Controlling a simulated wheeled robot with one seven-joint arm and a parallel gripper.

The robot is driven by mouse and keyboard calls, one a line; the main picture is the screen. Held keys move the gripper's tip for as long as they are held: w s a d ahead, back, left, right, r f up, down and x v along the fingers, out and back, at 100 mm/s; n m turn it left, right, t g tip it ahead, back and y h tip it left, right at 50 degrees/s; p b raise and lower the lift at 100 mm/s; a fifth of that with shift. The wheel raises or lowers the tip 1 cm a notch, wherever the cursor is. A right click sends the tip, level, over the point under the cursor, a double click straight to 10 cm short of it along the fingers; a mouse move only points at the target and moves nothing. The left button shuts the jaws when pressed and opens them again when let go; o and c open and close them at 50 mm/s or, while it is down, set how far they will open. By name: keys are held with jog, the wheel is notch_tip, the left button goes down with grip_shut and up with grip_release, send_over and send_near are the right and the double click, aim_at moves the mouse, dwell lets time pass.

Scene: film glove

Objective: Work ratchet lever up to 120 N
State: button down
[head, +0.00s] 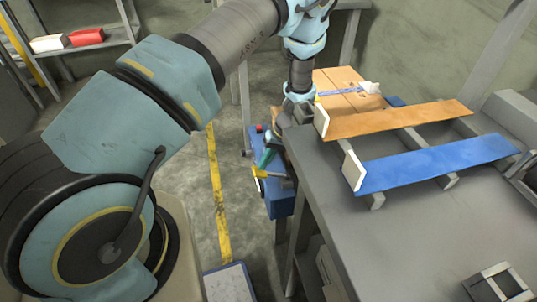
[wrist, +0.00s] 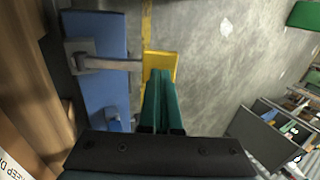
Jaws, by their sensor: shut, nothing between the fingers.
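The ratchet lever is a grey metal bar (wrist: 112,64) running from a grey hub (wrist: 82,60) on a blue housing (wrist: 100,28) to a square yellow end pad (wrist: 160,64) in the wrist view. In the head view the blue housing (head: 281,203) sits at the table's left side, with the yellow pad (head: 259,173) sticking out from it. My gripper (wrist: 160,74) has its green fingers shut and empty, with the tips overlapping the yellow pad in the picture. Whether they touch it I cannot tell. In the head view my gripper (head: 264,163) is small and partly hidden. I see no force readout.
The grey table (head: 370,240) carries an orange strip (head: 400,120) and a blue strip (head: 430,165) on crossbars. Open floor (head: 190,165) with a yellow line lies left of the table. A shelf (head: 80,50) stands far left.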

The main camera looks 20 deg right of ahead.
aim_at(254, 169)
jog(key=shift+a+f, duration=0.15)
dwell(0.3)
jog(key=shift+w+a+f+h+b, duration=0.15)
jog(key=shift+a+f+h+b, duration=0.3)
jog(key=shift+a+f+h, duration=0.6)
jog(key=shift+f+h+b, duration=0.35)
jog(key=shift+f+b, duration=0.1)
jog(key=shift+f, duration=0.25)
jog(key=shift+a+f+b, duration=0.4)
jog(key=shift+f, duration=0.15)
jog(key=shift+a+f, duration=0.1)
jog(key=shift+f, duration=0.05)
jog(key=shift+a+f, duration=0.15)
jog(key=shift+a, duration=0.05)
jog(key=p+v, duration=0.2)
jog(key=v, duration=0.1)
jog(key=p+v, duration=0.1)
jog(key=v, duration=0.1)
jog(key=shift+w+a, duration=0.3)
jog(key=shift+a, duration=0.05)
jog(key=a+b+v, duration=0.1)
jog(key=a+v, duration=0.1)
jog(key=v, duration=0.7)
jog(key=shift+r+b, duration=0.3)
jog(key=shift+r, duration=0.2)
